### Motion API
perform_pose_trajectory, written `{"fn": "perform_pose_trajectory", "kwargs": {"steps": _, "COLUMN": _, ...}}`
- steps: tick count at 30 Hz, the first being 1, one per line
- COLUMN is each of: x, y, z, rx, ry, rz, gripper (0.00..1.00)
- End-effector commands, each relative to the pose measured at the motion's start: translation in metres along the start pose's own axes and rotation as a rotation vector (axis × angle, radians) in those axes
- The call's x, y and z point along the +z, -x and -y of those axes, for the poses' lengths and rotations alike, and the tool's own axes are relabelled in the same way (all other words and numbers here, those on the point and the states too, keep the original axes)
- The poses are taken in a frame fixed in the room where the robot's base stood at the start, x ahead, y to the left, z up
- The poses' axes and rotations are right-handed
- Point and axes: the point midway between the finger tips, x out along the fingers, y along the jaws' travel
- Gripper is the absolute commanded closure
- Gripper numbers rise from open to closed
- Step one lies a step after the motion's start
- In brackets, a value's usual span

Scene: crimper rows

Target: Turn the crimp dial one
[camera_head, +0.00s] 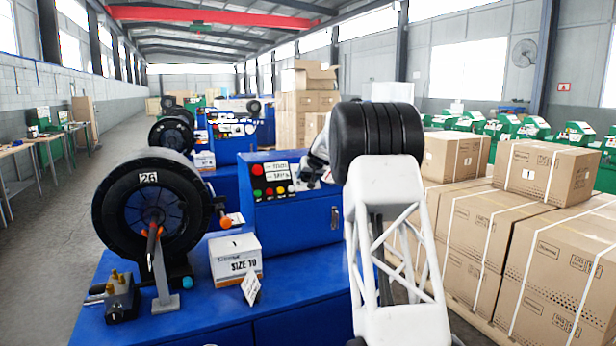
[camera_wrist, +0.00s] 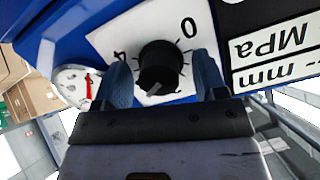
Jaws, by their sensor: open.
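The crimp dial (camera_wrist: 160,66) is a round black knob on a white scale plate (camera_wrist: 122,38) in the wrist view. The plate has tick marks and a "0" at upper right; another figure at left is partly hidden. A grey mark shows on the knob's lower face. My gripper (camera_wrist: 162,76) is open, with one bluish finger on each side of the dial; I cannot tell whether either touches it. In the head view my gripper (camera_head: 309,174) is at the right end of the blue machine's control panel (camera_head: 272,182), and the dial is hard to make out there.
A round gauge with a red needle (camera_wrist: 76,86) sits left of the dial, and mm/MPa displays (camera_wrist: 275,65) sit right. A crimper head marked 26 (camera_head: 150,205) and a SIZE 10 box (camera_head: 236,258) stand on the blue bench. Cartons (camera_head: 545,172) are stacked at right.

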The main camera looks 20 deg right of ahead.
Motion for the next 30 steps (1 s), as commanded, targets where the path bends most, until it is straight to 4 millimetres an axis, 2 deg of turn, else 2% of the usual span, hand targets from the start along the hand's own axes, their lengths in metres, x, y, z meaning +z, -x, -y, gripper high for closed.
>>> {"fn": "perform_pose_trajectory", "kwargs": {"steps": 6, "x": -0.0001, "y": 0.0001, "z": 0.0000, "rx": 0.000, "ry": 0.000, "rz": 0.000, "gripper": 0.35}}
{"fn": "perform_pose_trajectory", "kwargs": {"steps": 16, "x": 0.0000, "y": 0.0001, "z": -0.0001, "rx": 0.000, "ry": 0.000, "rz": 0.000, "gripper": 0.84}}
{"fn": "perform_pose_trajectory", "kwargs": {"steps": 30, "x": -0.0001, "y": -0.0001, "z": 0.0002, "rx": 0.015, "ry": 0.082, "rz": -0.003, "gripper": 0.84}}
